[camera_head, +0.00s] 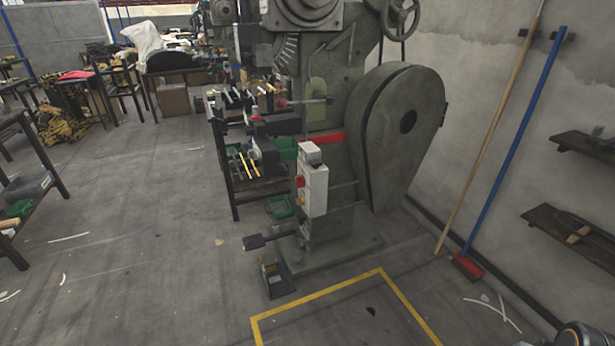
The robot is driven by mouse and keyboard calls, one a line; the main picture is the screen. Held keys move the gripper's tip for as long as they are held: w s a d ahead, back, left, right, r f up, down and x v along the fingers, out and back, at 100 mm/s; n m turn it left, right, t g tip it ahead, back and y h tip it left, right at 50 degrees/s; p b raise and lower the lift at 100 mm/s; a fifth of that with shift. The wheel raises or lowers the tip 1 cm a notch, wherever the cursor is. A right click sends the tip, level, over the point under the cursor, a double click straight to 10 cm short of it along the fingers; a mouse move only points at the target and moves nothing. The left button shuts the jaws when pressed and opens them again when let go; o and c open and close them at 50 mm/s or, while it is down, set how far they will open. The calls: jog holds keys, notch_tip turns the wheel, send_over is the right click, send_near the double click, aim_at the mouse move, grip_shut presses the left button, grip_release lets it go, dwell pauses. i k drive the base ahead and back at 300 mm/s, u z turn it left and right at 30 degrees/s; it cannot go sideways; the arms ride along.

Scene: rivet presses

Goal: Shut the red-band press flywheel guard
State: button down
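The red-band press (345,85) stands in the middle of the head view, grey-green, with a red band (328,136) across its body. Its flywheel guard (385,150) is a large grey-green teardrop-shaped cover with a dark round hole, on the press's right side. A dark line runs along the guard's left edge; I cannot tell whether it is a gap or how far the guard stands open. A small fitting (444,114) sits on its right edge. My gripper is not in view; only a dark rounded part, likely of my arm, shows at the bottom right corner.
A white control box (312,188) and a pedal (255,241) stand out from the press. A broom (467,266) and wooden pole (490,130) lean on the right wall, near shelves (570,237). Open floor lies left.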

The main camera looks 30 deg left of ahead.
aim_at(394, 158)
jog(key=z, duration=0.55)
jog(key=k, duration=0.25)
jog(key=u, duration=2.4)
jog(key=i, duration=1.45)
jog(key=z, duration=1.1)
jog(key=i, duration=1)
jog(key=z, duration=0.3)
